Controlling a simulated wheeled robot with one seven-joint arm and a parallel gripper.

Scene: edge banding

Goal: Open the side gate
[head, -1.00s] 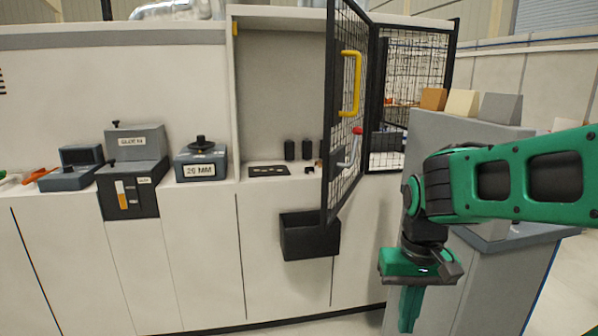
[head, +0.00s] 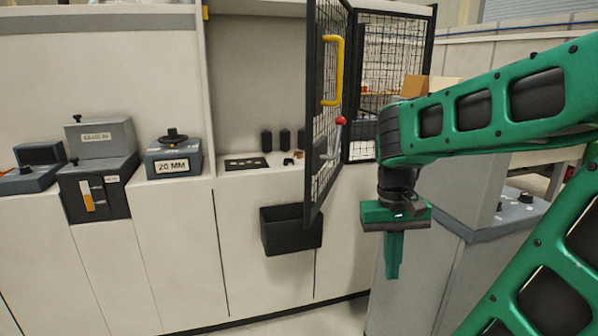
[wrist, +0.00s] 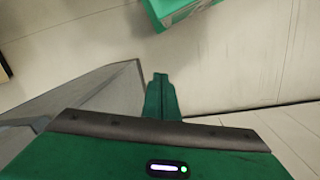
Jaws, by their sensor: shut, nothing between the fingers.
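The side gate (head: 327,100) is a black-framed mesh panel with a yellow handle (head: 333,70) and a grey latch lever with a red knob (head: 340,120). It stands swung out from the machine front, seen nearly edge-on, with the recess behind it exposed. My gripper (head: 392,276) points down to the right of the gate and below the latch lever, apart from both. Its green fingers are together and empty. The wrist view shows the closed fingertips (wrist: 161,76) over a pale surface; the gate is not recognisable there.
A black bin (head: 290,230) hangs on the machine front below the gate. A fixed mesh panel (head: 392,70) stands behind my arm. A grey console (head: 490,213) is at the right. Control boxes (head: 97,165) and a 20 MM unit (head: 173,157) line the left ledge.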

